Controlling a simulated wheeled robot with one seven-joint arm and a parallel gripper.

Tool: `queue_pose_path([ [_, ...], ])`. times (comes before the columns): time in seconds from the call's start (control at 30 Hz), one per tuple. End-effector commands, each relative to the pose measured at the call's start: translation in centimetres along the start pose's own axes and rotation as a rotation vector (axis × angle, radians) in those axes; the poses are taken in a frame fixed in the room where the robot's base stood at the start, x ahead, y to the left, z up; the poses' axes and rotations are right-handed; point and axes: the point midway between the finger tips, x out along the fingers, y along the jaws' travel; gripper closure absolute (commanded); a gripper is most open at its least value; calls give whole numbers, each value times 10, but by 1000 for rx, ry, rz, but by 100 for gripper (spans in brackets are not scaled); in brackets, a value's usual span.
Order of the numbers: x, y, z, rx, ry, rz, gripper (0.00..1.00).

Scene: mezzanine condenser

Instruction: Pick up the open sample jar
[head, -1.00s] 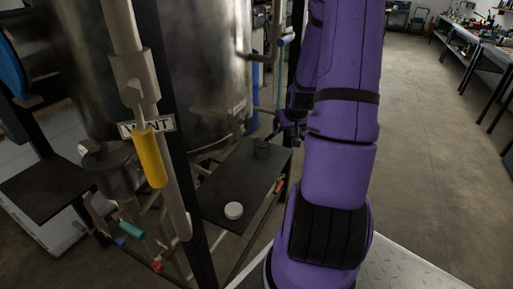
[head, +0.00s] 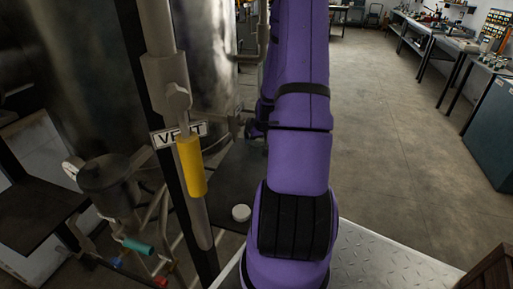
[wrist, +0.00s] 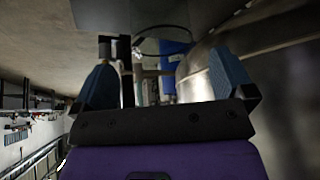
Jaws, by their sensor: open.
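The open sample jar cannot be made out for certain; in the head view my purple arm covers part of the dark shelf (head: 231,178). A round white lid (head: 241,213) lies on that shelf, left of my arm. My gripper is mostly hidden behind my arm in the head view. In the wrist view my gripper (wrist: 162,60) has its two blue fingers wide apart, with nothing held between them. A small dark upright shape shows beyond the left finger, under the dark plate edge at the top; I cannot tell if it is the jar.
A large steel tank (head: 215,80) stands behind the shelf. A post with a yellow-handled valve (head: 191,165) and a vent sign (head: 165,138) stands close on the left. A blue cylinder (wrist: 173,52) is beyond the fingers. Open floor (head: 390,140) lies to the right.

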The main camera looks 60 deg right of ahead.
Motion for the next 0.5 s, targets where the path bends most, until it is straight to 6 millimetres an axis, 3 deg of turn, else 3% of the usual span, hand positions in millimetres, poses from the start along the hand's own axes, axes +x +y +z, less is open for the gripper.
queue_pose_path([
  [0.3,38,-4,-2,1,-1,-1,0],
  [0.5,46,-4,-2,-1,-2,-1,0],
])
